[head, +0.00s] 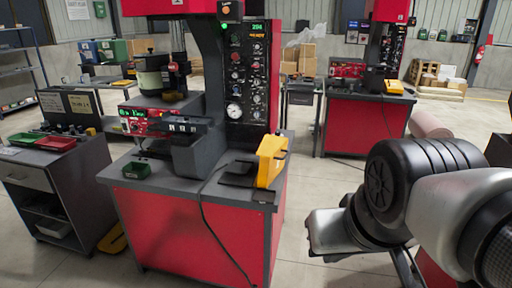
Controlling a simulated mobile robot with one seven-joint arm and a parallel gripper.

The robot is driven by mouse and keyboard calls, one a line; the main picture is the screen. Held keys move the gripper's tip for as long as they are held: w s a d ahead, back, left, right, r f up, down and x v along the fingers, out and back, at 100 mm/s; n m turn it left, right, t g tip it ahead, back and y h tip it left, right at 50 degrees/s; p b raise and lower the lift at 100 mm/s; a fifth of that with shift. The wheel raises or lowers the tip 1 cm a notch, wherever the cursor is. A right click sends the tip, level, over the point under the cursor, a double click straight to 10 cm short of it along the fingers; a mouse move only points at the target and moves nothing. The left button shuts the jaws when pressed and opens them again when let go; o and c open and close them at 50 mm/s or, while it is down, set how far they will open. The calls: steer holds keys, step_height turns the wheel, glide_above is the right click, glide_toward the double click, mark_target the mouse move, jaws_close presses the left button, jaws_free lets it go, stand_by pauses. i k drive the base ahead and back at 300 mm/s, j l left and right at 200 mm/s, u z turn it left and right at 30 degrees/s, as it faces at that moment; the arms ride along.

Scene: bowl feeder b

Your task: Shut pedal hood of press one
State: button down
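The nearest press (209,90) stands on a red cabinet with a dark grey top. A yellow hood (270,160) stands raised, nearly upright, at the right front corner of that top. A dark flat pedal base (238,174) lies just left of it, uncovered. A black cable runs from there down the cabinet front. I cannot read a label naming this press as press one. My arm (425,185) fills the right foreground, to the right of the hood and apart from it. My gripper cannot be made out.
A grey cabinet (55,185) with red and green trays stands at the left. A second red press (365,115) with a low yellow hood (393,87) stands behind. Floor between the presses is clear.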

mark_target(273, 149)
steer(key=j+z, duration=0.1)
steer(key=j, duration=0.4)
steer(key=i+j+z, duration=0.1)
steer(key=j, duration=0.25)
steer(key=i+j, duration=0.15)
steer(key=j, duration=0.2)
steer(key=i+j+z, duration=0.15)
steer(key=j, duration=0.2)
steer(key=i+j+z, duration=0.1)
steer(key=i, duration=0.35)
steer(key=i+j+z, duration=0.1)
steer(key=i, duration=0.4)
steer(key=j, duration=0.1)
